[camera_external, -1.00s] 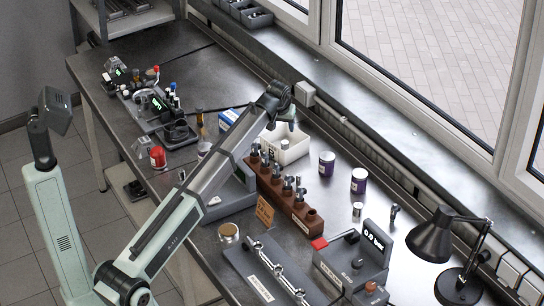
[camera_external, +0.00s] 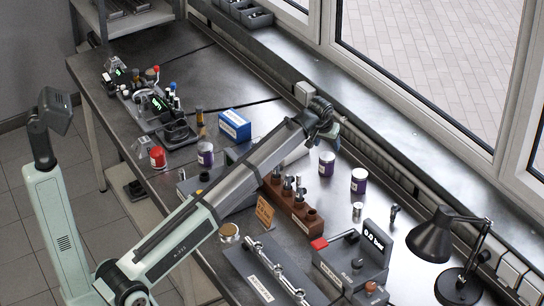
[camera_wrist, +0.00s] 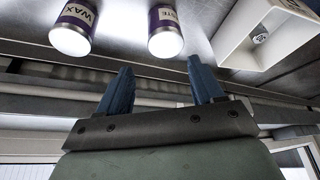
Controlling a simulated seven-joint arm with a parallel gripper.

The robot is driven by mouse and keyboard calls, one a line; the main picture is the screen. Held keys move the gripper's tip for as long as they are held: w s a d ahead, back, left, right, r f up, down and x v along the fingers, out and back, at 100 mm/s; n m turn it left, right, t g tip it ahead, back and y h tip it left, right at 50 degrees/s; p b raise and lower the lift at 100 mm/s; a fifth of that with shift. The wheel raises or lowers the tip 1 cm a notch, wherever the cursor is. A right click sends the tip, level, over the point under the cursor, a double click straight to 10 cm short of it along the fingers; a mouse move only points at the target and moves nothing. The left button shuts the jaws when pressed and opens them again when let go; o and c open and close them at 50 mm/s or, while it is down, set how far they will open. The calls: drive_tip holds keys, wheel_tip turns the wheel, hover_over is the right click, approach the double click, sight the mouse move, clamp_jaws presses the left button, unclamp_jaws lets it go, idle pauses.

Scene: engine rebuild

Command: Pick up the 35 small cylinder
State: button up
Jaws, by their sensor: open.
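In the wrist view a small pale metal cylinder (camera_wrist: 261,37) with dark marking stands inside a white open box (camera_wrist: 262,55); the marking is too small to read surely. In the external view the box (camera_external: 298,155) is mostly hidden behind my arm. Another small silver cylinder (camera_external: 357,211) stands on the bench right of the brown block, its marking unreadable. My gripper (camera_external: 340,122) is raised above the back of the bench, near the window ledge. In the wrist view its blue fingers (camera_wrist: 156,85) are apart with nothing between them.
Two purple-and-white cans (camera_external: 327,164) (camera_external: 359,181) stand near the box. The brown block (camera_external: 300,212) holds several metal parts. A pressure unit (camera_external: 360,258) and black lamp (camera_external: 432,240) stand at the front right. The window ledge (camera_external: 400,140) runs along the back.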

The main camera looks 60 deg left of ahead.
drive_tip(key=w+d+m, duration=0.2)
drive_tip(key=w+d, duration=0.1)
drive_tip(key=d, duration=1)
drive_tip(key=m+g+h, duration=0.2)
drive_tip(key=m+g, duration=0.2)
drive_tip(key=m, duration=1.9)
hover_over(358, 205)
wheel_tip(358, 205, down, 8)
drive_tip(key=shift+a+r, duration=0.1)
drive_tip(key=shift+a, duration=0.05)
drive_tip(key=shift+d+f, duration=0.15)
drive_tip(key=shift+f, duration=1.15)
drive_tip(key=shift+d+f, duration=0.1)
drive_tip(key=shift+f, duration=1.2)
clamp_jaws()
